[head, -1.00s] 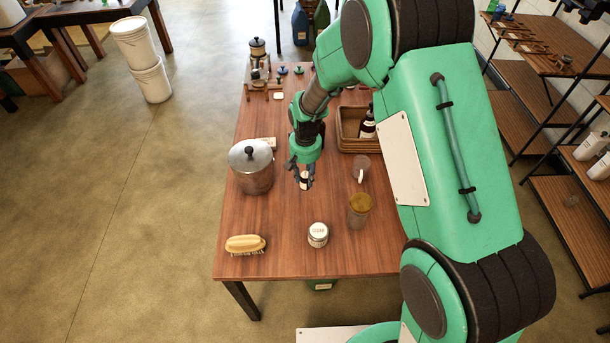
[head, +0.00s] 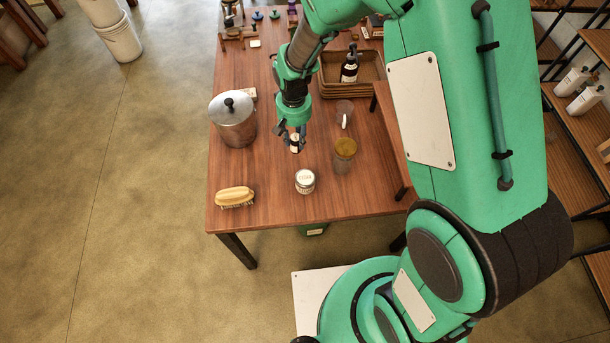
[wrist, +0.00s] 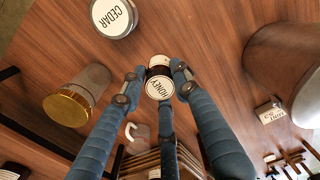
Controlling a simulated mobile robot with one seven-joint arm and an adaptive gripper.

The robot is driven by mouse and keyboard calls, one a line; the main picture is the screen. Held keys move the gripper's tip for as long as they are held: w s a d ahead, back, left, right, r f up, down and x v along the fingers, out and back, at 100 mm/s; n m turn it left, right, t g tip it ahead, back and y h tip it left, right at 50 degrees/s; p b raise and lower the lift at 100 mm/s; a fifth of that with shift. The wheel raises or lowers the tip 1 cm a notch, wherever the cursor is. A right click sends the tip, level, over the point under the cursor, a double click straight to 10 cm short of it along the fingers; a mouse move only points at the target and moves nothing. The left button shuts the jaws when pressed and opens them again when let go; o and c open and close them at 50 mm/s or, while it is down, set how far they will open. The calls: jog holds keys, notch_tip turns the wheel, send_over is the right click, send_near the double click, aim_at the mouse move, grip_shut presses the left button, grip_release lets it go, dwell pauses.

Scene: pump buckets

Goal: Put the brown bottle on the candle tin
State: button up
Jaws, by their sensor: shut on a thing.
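The small brown bottle (head: 295,146) with a white label reading HONEY (wrist: 159,87) is between the fingers of my gripper (head: 291,138). In the wrist view the fingertips (wrist: 155,76) close around it. I cannot tell how high above the table it is. The candle tin (head: 305,181), silver with a white label, stands on the table in front of the gripper, apart from the bottle. Its white top (wrist: 113,15) reads CEDAR and shows at the upper left of the wrist view.
A lidded metal pot (head: 233,122) and a brush (head: 235,197) are left of the gripper. A gold-lidded jar (head: 345,150) and a cup (head: 345,112) stand to the right. A basket (head: 330,92) holds a dark pump bottle (head: 350,68). Table space around the tin is bare.

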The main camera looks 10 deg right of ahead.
jog(key=s+d+r, duration=0.1)
jog(key=s+d, duration=0.1)
jog(key=s, duration=0.6)
jog(key=s+d+r+p, duration=0.1)
jog(key=s+d, duration=0.1)
jog(key=s, duration=0.7)
jog(key=s+d+r, duration=0.1)
jog(key=s+d, duration=0.1)
jog(key=s, duration=0.6)
jog(key=shift+s+d+r+p, duration=0.25)
jog(key=shift+s+d+p, duration=0.05)
jog(key=shift+d+p, duration=0.1)
jog(key=shift+w, duration=0.15)
jog(key=b, duration=0.2)
send_over(305, 178)
jog(key=shift+w+f, duration=0.1)
jog(key=shift+f, duration=0.65)
jog(key=shift+f+b, duration=0.5)
jog(key=shift+f, duration=1.25)
jog(key=shift+f, duration=0.15)
